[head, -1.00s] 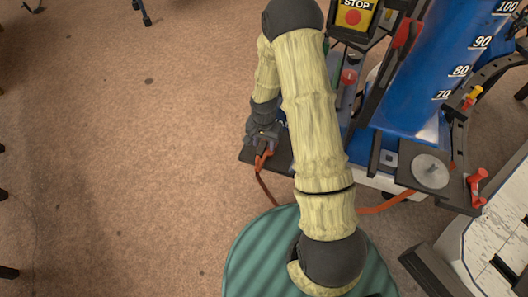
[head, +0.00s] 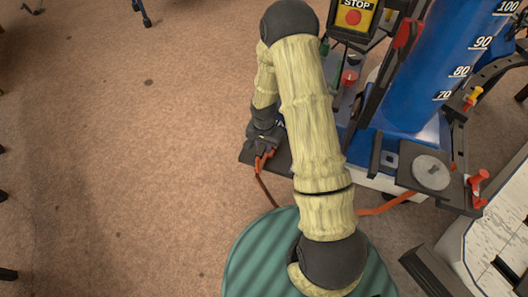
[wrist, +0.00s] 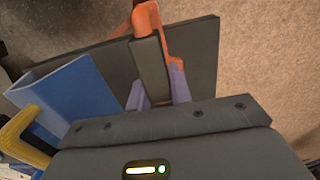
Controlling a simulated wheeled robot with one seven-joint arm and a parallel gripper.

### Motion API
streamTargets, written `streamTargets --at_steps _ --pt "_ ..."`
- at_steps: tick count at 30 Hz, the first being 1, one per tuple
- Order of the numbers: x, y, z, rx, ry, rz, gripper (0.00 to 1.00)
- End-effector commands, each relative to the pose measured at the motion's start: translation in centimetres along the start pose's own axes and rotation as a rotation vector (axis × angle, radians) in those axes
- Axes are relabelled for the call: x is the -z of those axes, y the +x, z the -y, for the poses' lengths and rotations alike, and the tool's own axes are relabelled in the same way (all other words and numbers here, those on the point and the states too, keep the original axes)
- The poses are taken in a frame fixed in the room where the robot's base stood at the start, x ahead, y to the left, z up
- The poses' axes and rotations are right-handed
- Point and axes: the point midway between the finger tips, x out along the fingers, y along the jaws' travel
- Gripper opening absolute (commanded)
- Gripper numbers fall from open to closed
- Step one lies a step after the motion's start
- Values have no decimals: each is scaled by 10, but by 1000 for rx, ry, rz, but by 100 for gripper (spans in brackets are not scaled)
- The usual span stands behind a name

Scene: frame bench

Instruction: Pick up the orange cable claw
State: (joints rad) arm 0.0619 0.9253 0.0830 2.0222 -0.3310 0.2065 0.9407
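The orange cable claw (wrist: 175,42) is at the top middle of the wrist view, beside a dark bar, over a dark plate. In the head view the claw (head: 262,161) shows at the dark plate's front left corner, just below my gripper (head: 262,143). In the wrist view my gripper (wrist: 158,90) has its two purple-grey fingers apart, with the dark bar seen between them. The right finger meets the lower end of the claw in the picture. Whether the fingers press on it cannot be told. My arm hides part of the plate in the head view.
An orange cable (head: 388,204) shows right of my arm. The blue cylinder (head: 425,70) and a stop-button box (head: 353,18) stand on the bench behind. A blue part (wrist: 65,95) and yellow handle (wrist: 30,130) lie left of my gripper. The brown floor at left is mostly clear.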

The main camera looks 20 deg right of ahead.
Motion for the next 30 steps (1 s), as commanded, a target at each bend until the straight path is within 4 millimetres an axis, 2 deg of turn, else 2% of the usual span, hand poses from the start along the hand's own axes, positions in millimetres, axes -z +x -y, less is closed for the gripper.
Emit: streamTargets --at_steps 8,13,17,24,30 --pt "0 -1 0 1 0 -1 0" --pt "1 -11 0 2 0 -2 0" --pt "1 -30 0 3 1 -3 0" --pt "1 -76 1 3 0 -5 0" --pt "0 -98 0 1 -1 -2 0"
